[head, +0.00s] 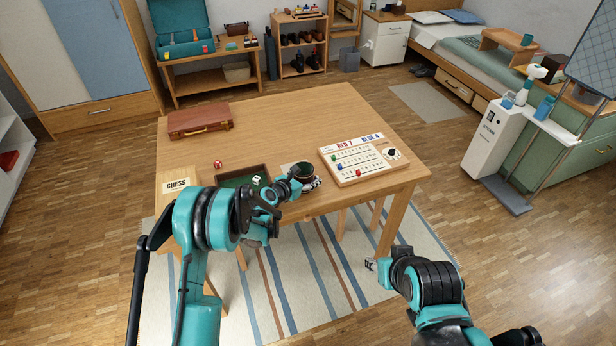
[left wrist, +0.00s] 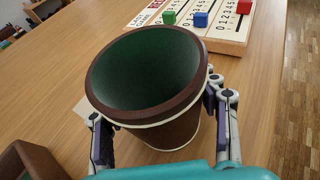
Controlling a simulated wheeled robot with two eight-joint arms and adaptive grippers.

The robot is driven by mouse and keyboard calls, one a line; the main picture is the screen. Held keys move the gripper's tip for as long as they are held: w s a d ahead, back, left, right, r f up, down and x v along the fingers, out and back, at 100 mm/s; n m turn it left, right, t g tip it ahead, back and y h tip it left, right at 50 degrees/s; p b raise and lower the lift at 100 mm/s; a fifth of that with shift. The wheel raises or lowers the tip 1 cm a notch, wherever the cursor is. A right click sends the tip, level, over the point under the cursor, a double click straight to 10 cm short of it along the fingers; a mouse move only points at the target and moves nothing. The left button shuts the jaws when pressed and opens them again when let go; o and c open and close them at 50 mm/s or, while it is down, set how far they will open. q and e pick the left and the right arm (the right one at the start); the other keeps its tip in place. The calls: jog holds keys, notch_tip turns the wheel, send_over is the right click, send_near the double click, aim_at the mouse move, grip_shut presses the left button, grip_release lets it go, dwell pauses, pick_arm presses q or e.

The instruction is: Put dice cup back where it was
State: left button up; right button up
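The dice cup (head: 304,169) is brown with a green inside and a pale band. It is near the table's front edge, right of a green-lined dice tray (head: 268,172). In the left wrist view the cup (left wrist: 150,75) opens towards the camera, with a finger of my left gripper (left wrist: 160,135) against each side. In the head view my left gripper (head: 309,184) is at the cup; I cannot tell whether the cup touches the table. A pale flat patch (left wrist: 80,142) shows partly behind the cup. My right gripper (head: 371,265) is away from the table, low over the rug, with nothing visible in it.
A scoreboard (head: 362,160) with coloured cubes lies right of the cup. A red die (head: 217,164) and a white die (head: 256,180) are to the left. A chess box (head: 177,185) and a brown case (head: 200,119) lie farther left. The table's (head: 285,115) back middle is clear.

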pick_arm(q)
jog(key=shift+o, duration=0.8)
